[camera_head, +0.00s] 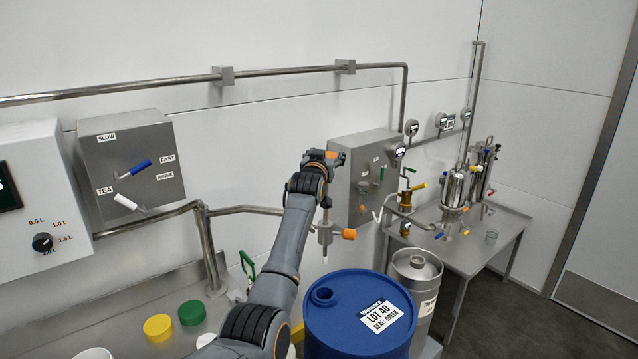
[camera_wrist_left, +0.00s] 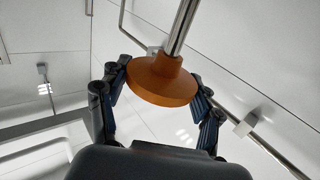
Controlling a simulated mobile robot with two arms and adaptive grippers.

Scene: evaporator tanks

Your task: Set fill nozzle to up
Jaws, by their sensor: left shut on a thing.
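The fill nozzle (camera_head: 325,236) is a grey upright piece with a pale tip, hanging above and behind the blue drum. An orange knob (camera_head: 349,234) sticks out at its right side. My left gripper (camera_head: 326,158) is above it, at the upper end of my arm. In the left wrist view my left gripper (camera_wrist_left: 158,95) has its fingers on both sides of an orange round knob (camera_wrist_left: 160,82) on a steel rod (camera_wrist_left: 183,28), shut on it. In the head view the gripper hides most of this knob, and my arm hides what lies behind. My right gripper is not in view.
A blue drum (camera_head: 345,337) with a lot label stands below the nozzle, a steel keg (camera_head: 416,270) beside it. A grey control box (camera_head: 362,190) is on the wall behind. Green (camera_head: 192,313) and yellow (camera_head: 158,327) caps lie on the left bench.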

